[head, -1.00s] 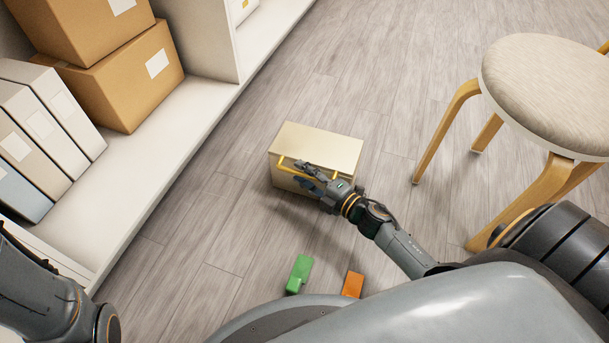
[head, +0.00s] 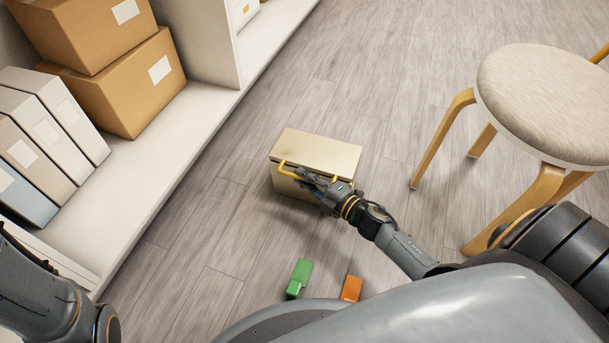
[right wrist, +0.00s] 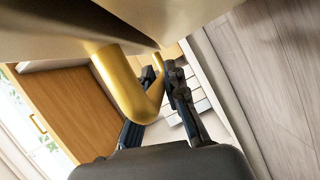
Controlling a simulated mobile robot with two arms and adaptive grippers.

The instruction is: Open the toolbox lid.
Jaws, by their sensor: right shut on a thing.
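The toolbox is a pale gold box (head: 290,189) on the floor at the middle of the head view. Its flat lid (head: 320,152) has a yellow bar handle (head: 284,170) at the front. The lid's front edge looks slightly raised over the box, but how far is hard to tell. My right gripper (head: 306,177) is at the front of the toolbox, shut on the handle. In the right wrist view the thick yellow handle (right wrist: 125,92) runs between the fingers (right wrist: 162,80), under a pale surface. The toolbox's inside is hidden. My left gripper is out of view.
A green block (head: 300,278) and an orange block (head: 351,288) lie on the floor near my base. A white shelf (head: 150,190) with cartons (head: 125,85) and binders (head: 55,120) stands left. A stool (head: 545,95) stands right. Floor beyond the toolbox is clear.

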